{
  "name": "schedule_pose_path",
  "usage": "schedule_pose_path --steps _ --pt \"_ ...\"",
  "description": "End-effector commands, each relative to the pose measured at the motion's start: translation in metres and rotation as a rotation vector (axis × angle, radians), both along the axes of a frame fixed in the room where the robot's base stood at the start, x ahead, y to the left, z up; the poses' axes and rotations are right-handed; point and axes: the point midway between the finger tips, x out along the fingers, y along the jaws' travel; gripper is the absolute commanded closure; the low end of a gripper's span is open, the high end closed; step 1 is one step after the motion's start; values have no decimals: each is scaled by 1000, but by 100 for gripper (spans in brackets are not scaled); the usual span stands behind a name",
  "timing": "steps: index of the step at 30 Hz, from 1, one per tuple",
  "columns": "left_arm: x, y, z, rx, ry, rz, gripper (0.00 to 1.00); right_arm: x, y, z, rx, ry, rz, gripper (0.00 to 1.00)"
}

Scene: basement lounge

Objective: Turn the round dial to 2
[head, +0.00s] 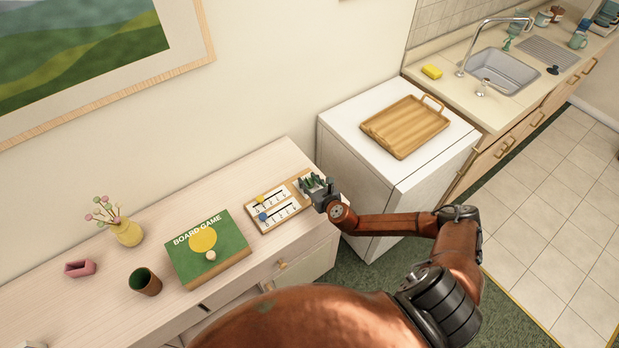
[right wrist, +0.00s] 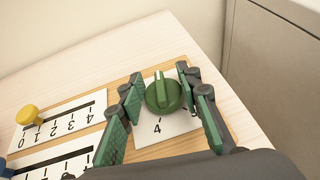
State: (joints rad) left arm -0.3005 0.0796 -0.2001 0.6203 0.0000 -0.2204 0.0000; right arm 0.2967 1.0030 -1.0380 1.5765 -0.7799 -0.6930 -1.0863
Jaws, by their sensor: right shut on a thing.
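The round dial (right wrist: 163,95) is dark green with a raised ridge. It sits on a white plate (right wrist: 178,126) where a 4 is readable below it in the right wrist view; its other marks are hidden. The plate is on a wooden-framed control board (head: 267,231), which lies on the pale cabinet top. My right gripper (head: 316,185) is over the board's right end and hides most of the dial in the head view. Its green fingers (right wrist: 160,98) stand on either side of the dial, shut on it. The ridge runs roughly up and down in the right wrist view. My left gripper is not in view.
Two slider scales with a yellow knob (right wrist: 27,114) and a blue knob (head: 262,217) share the board. A green board game box (head: 190,262) lies left of it. A white appliance (head: 350,123) with a wooden tray (head: 405,125) stands close on the right.

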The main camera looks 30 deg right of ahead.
Motion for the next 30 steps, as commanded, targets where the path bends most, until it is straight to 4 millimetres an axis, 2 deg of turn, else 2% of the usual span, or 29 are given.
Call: schedule_pose_path --steps 1,3,12,20,30 --pt "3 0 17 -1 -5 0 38 0 2 7 5 2 -37 93" --pt "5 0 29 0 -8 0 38 0 3 7 5 2 -93 93" --pt "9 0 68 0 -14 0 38 0 3 4 5 4 -373 93" --pt "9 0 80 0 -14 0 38 0 2 1 2 3 -619 93" --pt "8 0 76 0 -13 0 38 1 1 -1 1 2 -892 93"
